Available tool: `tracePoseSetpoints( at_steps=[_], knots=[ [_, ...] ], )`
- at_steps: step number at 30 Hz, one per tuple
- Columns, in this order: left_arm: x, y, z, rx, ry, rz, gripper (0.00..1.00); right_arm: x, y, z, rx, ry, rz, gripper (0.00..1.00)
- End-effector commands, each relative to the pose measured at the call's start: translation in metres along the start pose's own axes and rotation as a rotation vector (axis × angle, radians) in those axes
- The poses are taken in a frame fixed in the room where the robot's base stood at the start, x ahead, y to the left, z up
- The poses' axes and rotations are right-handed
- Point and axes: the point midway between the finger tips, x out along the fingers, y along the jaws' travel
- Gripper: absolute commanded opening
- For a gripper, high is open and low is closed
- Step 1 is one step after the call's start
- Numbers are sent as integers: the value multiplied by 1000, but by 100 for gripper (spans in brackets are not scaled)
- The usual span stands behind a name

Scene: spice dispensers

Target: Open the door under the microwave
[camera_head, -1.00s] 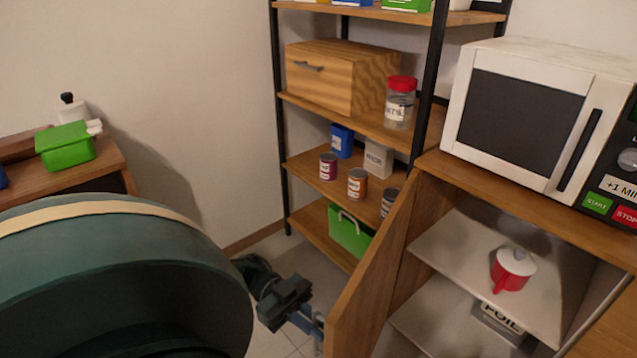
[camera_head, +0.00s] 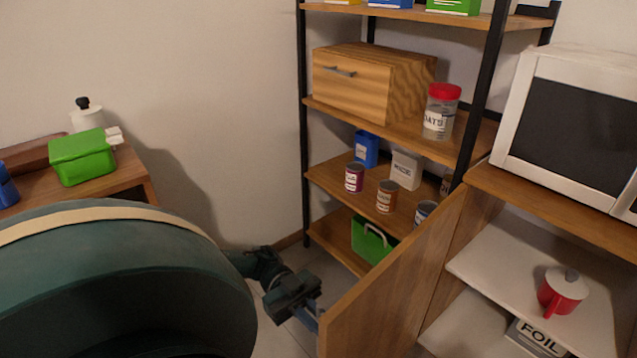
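The wooden door (camera_head: 395,280) under the white microwave (camera_head: 577,125) stands swung wide open, its face angled toward me. The cabinet interior shows behind it, with a white shelf (camera_head: 500,255). My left gripper (camera_head: 308,318) is at the left edge of the door, low down. Its blue fingers are partly hidden by the door's edge, so I cannot tell whether they are open or touching it. My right gripper is not in view.
A red pot (camera_head: 562,291) sits on the cabinet shelf, above a box marked FOIL (camera_head: 538,338). A shelf rack (camera_head: 405,125) with cans and boxes stands behind the door. A side table (camera_head: 135,180) with a green box (camera_head: 82,156) is at left.

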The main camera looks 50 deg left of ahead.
Motion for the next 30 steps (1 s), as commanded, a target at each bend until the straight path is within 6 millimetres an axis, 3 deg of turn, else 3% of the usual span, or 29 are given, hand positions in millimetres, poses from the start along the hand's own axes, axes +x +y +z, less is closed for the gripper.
tracePoseSetpoints(
  at_steps=[17, 18, 23, 30],
  knots=[
    [0, 1, 2, -5, -5, 1, 0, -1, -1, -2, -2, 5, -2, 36],
    [0, 1, 2, -5, -5, 1, 13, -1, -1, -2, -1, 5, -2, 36],
    [0, 0, 2, -3, -3, 0, 26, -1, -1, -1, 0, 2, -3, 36],
    [0, 0, 1, -1, -2, 0, 28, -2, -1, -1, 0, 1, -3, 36]
  ],
)
